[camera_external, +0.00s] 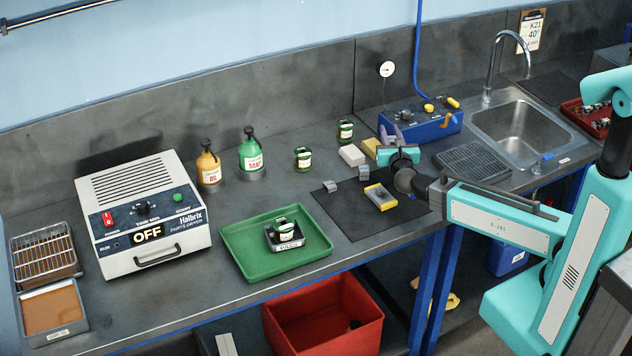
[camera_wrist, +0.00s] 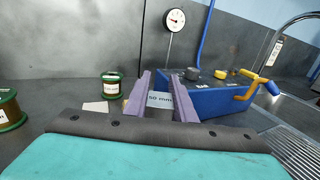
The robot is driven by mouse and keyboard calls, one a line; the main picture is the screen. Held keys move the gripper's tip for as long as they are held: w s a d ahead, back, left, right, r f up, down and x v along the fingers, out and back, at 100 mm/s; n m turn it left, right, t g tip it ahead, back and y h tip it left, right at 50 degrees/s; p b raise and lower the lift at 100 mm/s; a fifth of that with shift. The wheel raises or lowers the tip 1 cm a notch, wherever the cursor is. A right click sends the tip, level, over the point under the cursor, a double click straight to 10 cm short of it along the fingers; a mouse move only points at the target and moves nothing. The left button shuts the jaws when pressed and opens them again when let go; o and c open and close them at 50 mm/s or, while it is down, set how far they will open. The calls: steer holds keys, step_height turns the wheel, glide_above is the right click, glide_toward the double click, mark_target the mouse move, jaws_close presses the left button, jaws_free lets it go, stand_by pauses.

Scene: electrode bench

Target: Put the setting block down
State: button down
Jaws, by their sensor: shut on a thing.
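My gripper (camera_external: 398,140) is at the right of the bench, just in front of the blue box with knobs and above the back of the dark mat. In the wrist view its two purple fingers (camera_wrist: 162,92) are closed on a pale grey setting block (camera_wrist: 160,100) marked "50 mm". The block sits between the fingers, in front of the blue box. In the external view the gripper hides it. I cannot tell whether its underside touches anything.
A yellow block (camera_external: 370,148) and a whitish block (camera_external: 352,155) lie just left of my gripper. The dark mat (camera_external: 345,222) holds two small grey pieces (camera_external: 363,172) and a yellow-grey block (camera_external: 380,196). The blue box (camera_external: 430,124) stands behind; its front is close to the fingers.

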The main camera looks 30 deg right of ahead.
steer(key=shift+f, duration=0.1)
steer(key=shift+f+p, duration=0.3)
steer(key=shift+f, duration=1.3)
steer(key=shift+f+b, duration=0.65)
steer(key=shift+b, duration=0.05)
steer(key=c, duration=1.5)
jaws_free()
steer(key=shift+r, duration=0.2)
